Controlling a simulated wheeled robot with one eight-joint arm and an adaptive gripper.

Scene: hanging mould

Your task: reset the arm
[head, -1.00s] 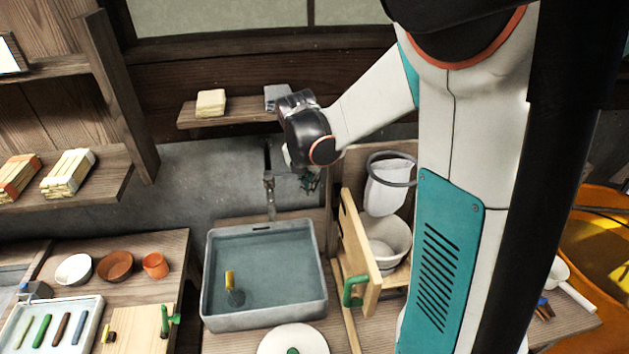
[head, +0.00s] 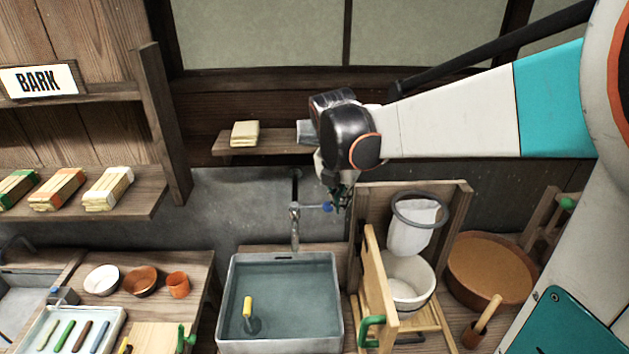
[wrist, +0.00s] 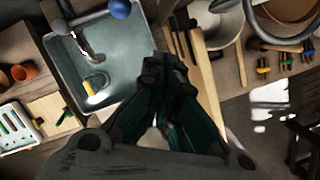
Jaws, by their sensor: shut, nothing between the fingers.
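My gripper (head: 341,194) is in the air above the right side of the sink (head: 280,340), in front of the grey wall and below the small wall shelf. It is small and partly dark in the head view. In the wrist view my gripper (wrist: 166,72) points down with its dark green fingers together and nothing between them. My arm reaches in from the right in the head view.
The tap (head: 294,225) stands behind the sink. A wooden frame (head: 375,270) with a white bag (head: 413,226) and a white bucket (head: 408,300) stands right of it. A brown tub (head: 490,270) is farther right. Bowls (head: 140,279) and bundles lie left.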

